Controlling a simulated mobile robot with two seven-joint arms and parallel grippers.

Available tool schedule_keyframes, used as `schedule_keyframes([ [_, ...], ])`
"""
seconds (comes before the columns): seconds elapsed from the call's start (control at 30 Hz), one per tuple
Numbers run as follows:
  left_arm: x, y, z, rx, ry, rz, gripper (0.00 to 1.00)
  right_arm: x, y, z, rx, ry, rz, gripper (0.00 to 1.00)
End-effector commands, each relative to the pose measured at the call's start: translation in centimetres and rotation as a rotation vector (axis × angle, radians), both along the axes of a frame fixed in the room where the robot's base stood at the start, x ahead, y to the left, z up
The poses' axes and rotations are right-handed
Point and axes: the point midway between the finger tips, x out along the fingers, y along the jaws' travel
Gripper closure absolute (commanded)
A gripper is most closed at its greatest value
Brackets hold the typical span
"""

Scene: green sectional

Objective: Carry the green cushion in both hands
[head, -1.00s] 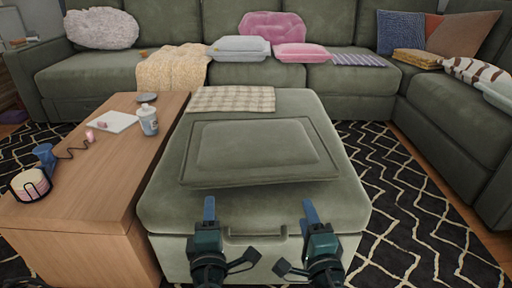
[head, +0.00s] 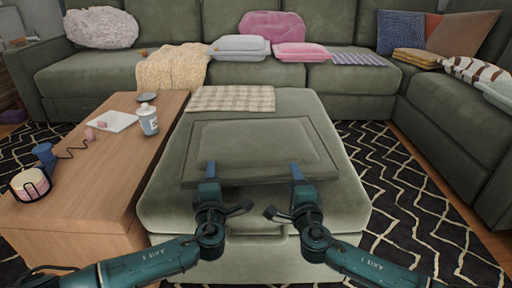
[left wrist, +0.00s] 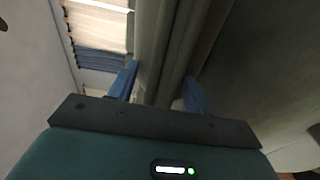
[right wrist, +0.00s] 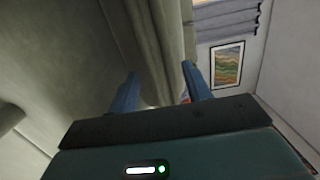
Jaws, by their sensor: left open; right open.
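The green cushion (head: 262,145) lies flat on top of the green ottoman (head: 165,205), its near edge towards me. My left gripper (head: 211,170) is at the left part of that near edge and my right gripper (head: 296,173) at the right part. Both are open. In the left wrist view, the cushion's edge (left wrist: 165,50) runs between the two blue fingers, with space around it. In the right wrist view, the cushion's edge (right wrist: 165,45) also lies between the spread fingers. Whether any finger touches the cushion is unclear.
A wooden coffee table (head: 75,205) stands close at the left, with a cup (head: 148,120), a notebook and small items. A checked cloth (head: 232,98) lies on the ottoman's far side. The green sectional (head: 255,75) runs behind and right. Patterned rug (head: 400,190) is open at the right.

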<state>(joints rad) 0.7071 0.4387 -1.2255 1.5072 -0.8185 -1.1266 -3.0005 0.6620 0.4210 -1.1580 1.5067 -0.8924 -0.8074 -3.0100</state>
Motion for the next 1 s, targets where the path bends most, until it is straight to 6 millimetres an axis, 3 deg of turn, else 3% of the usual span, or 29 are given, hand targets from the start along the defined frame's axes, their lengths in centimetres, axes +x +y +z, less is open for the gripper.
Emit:
schedule_keyframes([
  [0.17,-0.01,-0.01,0.02,0.0,0.0,0.0,0.51,-0.01,-0.01,0.02,0.0,-0.001,0.0,0.51],
  [0.77,-0.04,-0.01,-0.01,0.0,0.0,0.0,0.99,-0.04,-0.04,0.0,-0.001,0.0,-0.001,0.99],
  [1.0,-0.04,0.0,-0.02,0.0,0.0,0.0,1.0,-0.04,-0.04,0.0,-0.001,0.0,-0.001,1.0],
])
